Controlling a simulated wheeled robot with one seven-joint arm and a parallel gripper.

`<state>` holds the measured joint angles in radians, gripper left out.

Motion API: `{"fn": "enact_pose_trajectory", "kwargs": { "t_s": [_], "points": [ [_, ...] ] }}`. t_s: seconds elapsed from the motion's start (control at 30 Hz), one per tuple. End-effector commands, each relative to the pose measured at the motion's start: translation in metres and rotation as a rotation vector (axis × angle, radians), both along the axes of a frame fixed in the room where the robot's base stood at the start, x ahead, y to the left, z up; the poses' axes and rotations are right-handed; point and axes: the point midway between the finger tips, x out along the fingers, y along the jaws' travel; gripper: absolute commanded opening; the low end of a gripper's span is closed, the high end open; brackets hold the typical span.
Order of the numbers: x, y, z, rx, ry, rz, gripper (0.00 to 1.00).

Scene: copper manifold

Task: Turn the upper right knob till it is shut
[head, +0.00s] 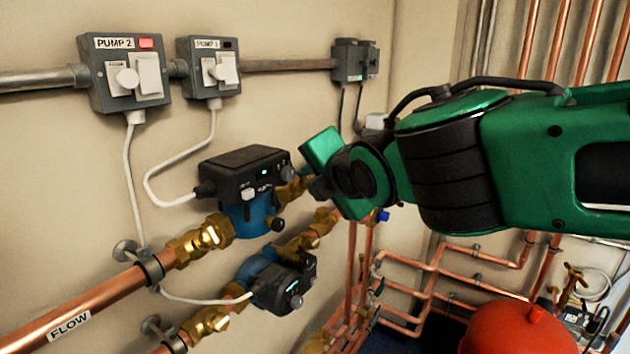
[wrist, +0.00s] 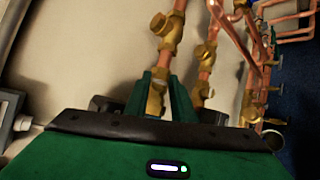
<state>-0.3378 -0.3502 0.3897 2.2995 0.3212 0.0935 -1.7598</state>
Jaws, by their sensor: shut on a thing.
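The upper pump (head: 240,185) is blue with a black head and a lit green light, on the upper copper line. A brass fitting (head: 291,191) joins its right end, and the upper right knob there is hidden behind my gripper in the head view. In the wrist view my gripper (wrist: 160,90) has its two green fingers either side of a brass piece, the upper right knob (wrist: 156,99), and is shut on it. How far the knob is turned cannot be told.
A lower pump (head: 280,284) sits below, with a brass valve (head: 318,231) close under my gripper. Switch boxes for the pumps (head: 125,75) are on the wall. Copper pipes (head: 440,275) and a red vessel (head: 520,330) stand at right.

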Motion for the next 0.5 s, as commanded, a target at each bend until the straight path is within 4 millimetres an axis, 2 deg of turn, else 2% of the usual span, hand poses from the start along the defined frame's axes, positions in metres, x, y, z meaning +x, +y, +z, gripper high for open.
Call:
{"fn": "enact_pose_trajectory", "kwargs": {
  "t_s": [0.5],
  "points": [
    [-0.0031,0.0024,-0.0055,-0.058,-0.061,0.072,0.01]
  ]
}}
